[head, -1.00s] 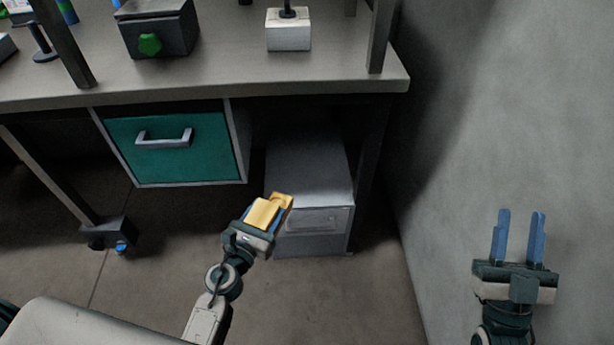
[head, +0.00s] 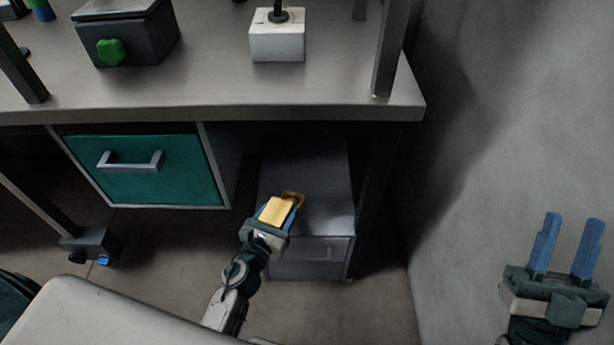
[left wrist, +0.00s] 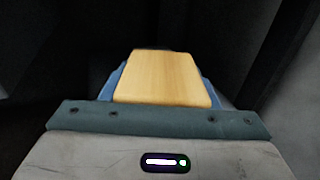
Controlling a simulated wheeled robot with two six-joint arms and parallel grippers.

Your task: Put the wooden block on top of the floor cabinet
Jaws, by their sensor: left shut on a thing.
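The wooden block (head: 277,211) is yellow and held between the blue fingers of my left gripper (head: 281,207), which is shut on it. The block also fills the middle of the left wrist view (left wrist: 162,77). The floor cabinet (head: 318,178) is a grey box on the floor under the bench's right end, with a handled drawer front. In the head view the block overlaps the front left part of the cabinet's top; I cannot tell whether it touches it. My right gripper (head: 564,247) is open and empty at the right, in front of the wall.
The bench top (head: 220,93) overhangs the back of the cabinet. A teal drawer (head: 145,172) hangs to the cabinet's left, and a dark bench leg (head: 373,200) stands at its right. A white block-shaped stand (head: 277,45) and a dark box with a green knob (head: 127,40) stand on the bench.

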